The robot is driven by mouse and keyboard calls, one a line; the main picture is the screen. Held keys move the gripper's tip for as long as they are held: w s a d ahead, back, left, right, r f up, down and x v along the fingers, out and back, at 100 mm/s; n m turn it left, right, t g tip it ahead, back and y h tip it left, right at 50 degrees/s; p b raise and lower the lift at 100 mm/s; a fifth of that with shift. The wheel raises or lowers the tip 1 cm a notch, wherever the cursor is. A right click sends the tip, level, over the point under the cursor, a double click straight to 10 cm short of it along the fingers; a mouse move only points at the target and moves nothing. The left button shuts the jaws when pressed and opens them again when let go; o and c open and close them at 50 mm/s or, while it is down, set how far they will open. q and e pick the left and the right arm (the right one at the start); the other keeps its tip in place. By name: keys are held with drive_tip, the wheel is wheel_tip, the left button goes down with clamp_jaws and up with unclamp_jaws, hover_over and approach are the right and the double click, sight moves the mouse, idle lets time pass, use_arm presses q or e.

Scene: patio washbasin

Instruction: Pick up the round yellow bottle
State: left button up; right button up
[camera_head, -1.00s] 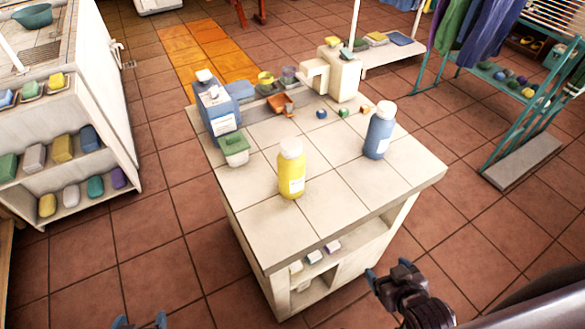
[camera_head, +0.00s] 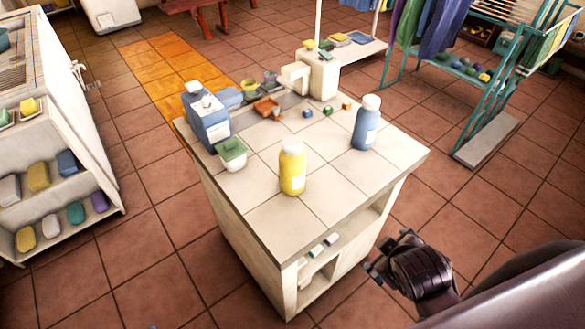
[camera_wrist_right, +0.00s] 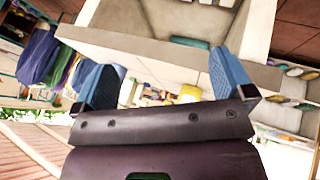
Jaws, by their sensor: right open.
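The round yellow bottle (camera_head: 292,170) with a white cap and white label stands upright on the tiled table top (camera_head: 262,222), near its front left part. A similar blue bottle (camera_head: 366,126) stands upright to its right. My right gripper (camera_head: 372,272) is low beside the table's front right side, apart from the bottle and below the top's level. In the right wrist view its two blue fingers (camera_wrist_right: 164,84) are spread with nothing held between them. My left gripper is not in view in the head camera.
A blue jug (camera_head: 208,120) and a green-lidded tub (camera_head: 231,152) stand left of the bottle. Small cubes (camera_head: 308,113) and an orange dustpan-like item (camera_head: 266,107) lie farther back. The top in front of the bottle is clear. A teal rack (camera_head: 490,90) stands right.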

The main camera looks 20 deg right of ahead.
drive_tip(key=w+r+n+t+h, duration=0.1)
drive_tip(key=w+n+t+h, duration=0.15)
drive_tip(key=w+n, duration=0.35)
drive_tip(key=n+t+y, duration=0.7)
drive_tip(key=n+t, duration=0.2)
drive_tip(key=n, duration=1.7)
approach(296, 171)
drive_tip(key=w, duration=0.8)
drive_tip(key=shift+a, duration=0.4)
drive_tip(key=shift+w+p, duration=0.4)
drive_tip(key=shift+w, duration=2.25)
drive_tip(key=shift+c, duration=0.4)
drive_tip(key=c, duration=1.2)
